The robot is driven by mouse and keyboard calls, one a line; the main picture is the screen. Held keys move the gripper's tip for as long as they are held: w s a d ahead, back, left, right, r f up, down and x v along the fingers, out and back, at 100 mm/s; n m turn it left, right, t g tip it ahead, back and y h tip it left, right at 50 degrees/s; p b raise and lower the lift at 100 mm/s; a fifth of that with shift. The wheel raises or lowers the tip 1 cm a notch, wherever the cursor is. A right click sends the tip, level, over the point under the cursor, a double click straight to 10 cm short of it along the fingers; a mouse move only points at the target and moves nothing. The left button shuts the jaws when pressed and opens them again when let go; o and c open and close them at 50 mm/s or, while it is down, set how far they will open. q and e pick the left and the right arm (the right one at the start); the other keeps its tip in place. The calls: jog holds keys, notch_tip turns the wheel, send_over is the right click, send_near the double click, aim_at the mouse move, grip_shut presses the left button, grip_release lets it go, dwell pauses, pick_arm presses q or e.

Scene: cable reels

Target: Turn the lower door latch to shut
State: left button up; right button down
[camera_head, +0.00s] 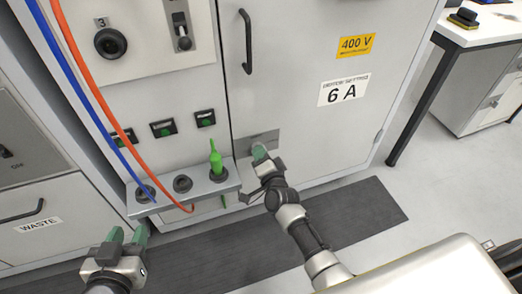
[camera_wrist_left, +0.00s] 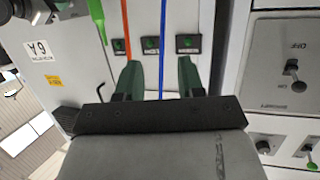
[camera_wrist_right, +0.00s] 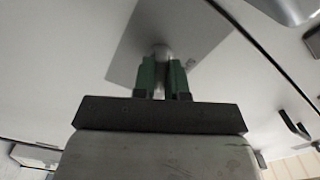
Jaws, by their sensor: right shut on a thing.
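The lower door latch has a grey metal plate (camera_head: 268,136) low on the left side of the grey cabinet door (camera_head: 290,85). In the right wrist view its plate (camera_wrist_right: 190,40) lies beyond my fingers, and a pale round knob (camera_wrist_right: 160,50) shows between the fingertips. My right gripper (camera_head: 259,152) is at the latch, shut on the knob; its fingers hide much of it and its exact turn is hard to tell. My left gripper (camera_head: 128,236) is open and empty, low at the left, its fingers apart in the left wrist view (camera_wrist_left: 158,75).
A black door handle (camera_head: 247,42) is above the latch. A small shelf (camera_head: 200,187) with a green tool (camera_head: 215,157) juts out left of it. A blue cable (camera_head: 82,82) and an orange cable (camera_head: 90,80) hang at the left.

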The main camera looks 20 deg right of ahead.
pick_arm(q)
jog(key=s+a+f+g+y+p, duration=0.1)
jog(key=s+a+f+g+p, duration=0.1)
jog(key=s+g, duration=0.3)
jog(key=s+a+f+g+y+p, duration=0.1)
jog(key=s+a+f+g+p, duration=0.1)
jog(key=s+g, duration=0.3)
jog(key=shift+s+a+f+n+y+p, duration=0.35)
jog(key=shift+s+p, duration=0.3)
jog(key=shift+s, duration=0.25)
pick_arm(e)
jog(key=shift+n, duration=6.2)
pick_arm(q)
jog(key=shift+d, duration=0.1)
pick_arm(e)
jog(key=c, duration=1.2)
grip_release()
jog(key=shift+o, duration=0.2)
